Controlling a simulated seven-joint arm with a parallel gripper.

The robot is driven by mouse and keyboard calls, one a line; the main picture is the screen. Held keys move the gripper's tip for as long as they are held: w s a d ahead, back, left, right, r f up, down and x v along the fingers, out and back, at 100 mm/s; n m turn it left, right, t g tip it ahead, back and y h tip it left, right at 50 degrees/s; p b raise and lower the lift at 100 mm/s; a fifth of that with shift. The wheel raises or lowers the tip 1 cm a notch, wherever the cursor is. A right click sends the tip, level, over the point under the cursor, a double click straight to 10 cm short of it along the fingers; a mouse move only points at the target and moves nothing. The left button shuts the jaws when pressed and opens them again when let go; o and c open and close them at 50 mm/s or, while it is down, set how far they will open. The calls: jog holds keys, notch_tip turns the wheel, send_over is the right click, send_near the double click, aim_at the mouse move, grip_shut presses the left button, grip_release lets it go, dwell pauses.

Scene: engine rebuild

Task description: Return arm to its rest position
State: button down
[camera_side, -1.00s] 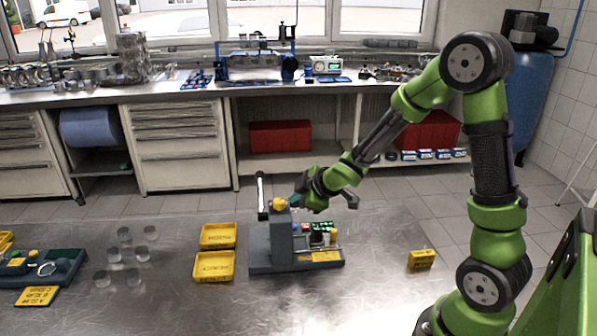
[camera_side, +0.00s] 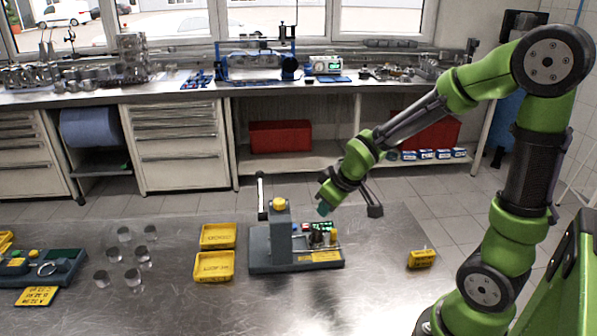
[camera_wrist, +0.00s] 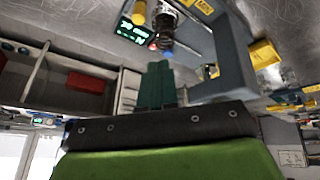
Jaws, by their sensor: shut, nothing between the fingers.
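My gripper (camera_side: 324,208) hangs above the right end of the grey bench device (camera_side: 280,235), in the air and apart from it. In the wrist view my gripper (camera_wrist: 157,72) shows as two teal fingers pressed together, with nothing between them. The device has an upright post with a yellow knob (camera_side: 279,204), a lever on its left side and a lit green display (camera_side: 321,227). The display also shows in the wrist view (camera_wrist: 131,31). My green arm reaches in from the right.
Two yellow trays (camera_side: 217,236) stand left of the device. Several metal cylinders (camera_side: 131,276) stand farther left, near a dark tray (camera_side: 66,268). A yellow block (camera_side: 421,259) sits at right. The front middle of the metal table (camera_side: 300,305) is clear.

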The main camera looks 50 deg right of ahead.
jog(key=s+a+r+m+t+y, duration=0.1)
jog(key=s+a+r+m+y, duration=0.2)
jog(key=s+a+r, duration=0.7)
notch_tip(320, 180, up, 2)
jog(key=shift+s+r+m+t, duration=0.15)
jog(key=shift+s+m+t, duration=0.25)
jog(key=shift+s+m, duration=0.3)
jog(key=c, duration=1.8)
grip_release()
jog(key=shift+a, duration=0.1)
jog(key=shift+c, duration=0.2)
